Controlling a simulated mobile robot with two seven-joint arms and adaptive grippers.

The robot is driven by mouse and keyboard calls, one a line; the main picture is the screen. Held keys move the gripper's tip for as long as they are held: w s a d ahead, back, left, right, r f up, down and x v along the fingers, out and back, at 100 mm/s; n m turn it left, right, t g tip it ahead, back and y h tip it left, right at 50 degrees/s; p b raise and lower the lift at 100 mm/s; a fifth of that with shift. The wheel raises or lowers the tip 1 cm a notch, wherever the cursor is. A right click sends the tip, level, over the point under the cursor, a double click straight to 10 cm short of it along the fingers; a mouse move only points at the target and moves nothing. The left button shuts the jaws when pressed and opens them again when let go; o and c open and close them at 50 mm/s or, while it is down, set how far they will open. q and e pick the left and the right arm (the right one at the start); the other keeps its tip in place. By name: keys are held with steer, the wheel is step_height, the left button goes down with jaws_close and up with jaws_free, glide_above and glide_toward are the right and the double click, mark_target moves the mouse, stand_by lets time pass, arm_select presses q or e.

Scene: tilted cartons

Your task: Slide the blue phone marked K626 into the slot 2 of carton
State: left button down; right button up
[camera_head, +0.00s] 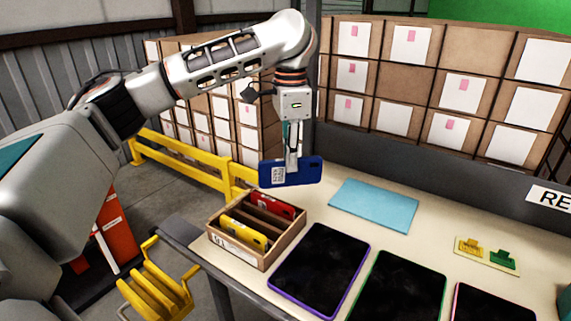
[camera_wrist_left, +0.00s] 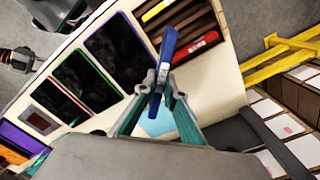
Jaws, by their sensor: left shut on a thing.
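A blue phone (camera_head: 304,172) with a white label is held by my left gripper (camera_head: 291,165), which is shut on it. The label is too small to read. The phone is in the air, above and behind the carton's back right corner. It shows edge-on in the left wrist view (camera_wrist_left: 168,48), between the fingers of my left gripper (camera_wrist_left: 161,82). The brown carton (camera_head: 285,241) stands on the table with divided slots. A red phone (camera_head: 272,205) stands in a rear slot and a yellow phone (camera_head: 243,233) in a front slot. My right gripper does not show.
Tablets with purple (camera_head: 318,270) and green (camera_head: 398,289) edges, and another with a pink edge, lie right of the carton. A light blue mat (camera_head: 374,205) lies behind them. A yellow railing (camera_head: 190,160) runs behind the table, with shelves of boxes beyond.

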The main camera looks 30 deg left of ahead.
mark_target(260, 168)
arm_select(q)
steer(key=shift+s+a+f+m+p, duration=0.1)
steer(key=shift+a+f+m+p, duration=1.6)
steer(key=shift+f, duration=1)
steer(key=shift+s+a+f+m+p, duration=0.1)
steer(key=shift+a+f+m+p, duration=1.1)
steer(key=shift+f+p, duration=1.25)
steer(key=shift+a+f+m+p, duration=1.2)
steer(key=shift+f+m+p, duration=0.4)
steer(key=shift+f, duration=1.4)
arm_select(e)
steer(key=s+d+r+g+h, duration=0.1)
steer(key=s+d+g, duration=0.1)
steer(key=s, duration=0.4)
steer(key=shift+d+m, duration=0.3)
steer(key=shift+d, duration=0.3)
arm_select(q)
steer(key=shift+f, duration=0.4)
steer(key=c, duration=2)
jaws_free()
steer(key=shift+c, duration=0.2)
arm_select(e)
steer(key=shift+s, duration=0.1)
arm_select(q)
step_height(260, 168, up, 12)
steer(key=shift+r, duration=0.1)
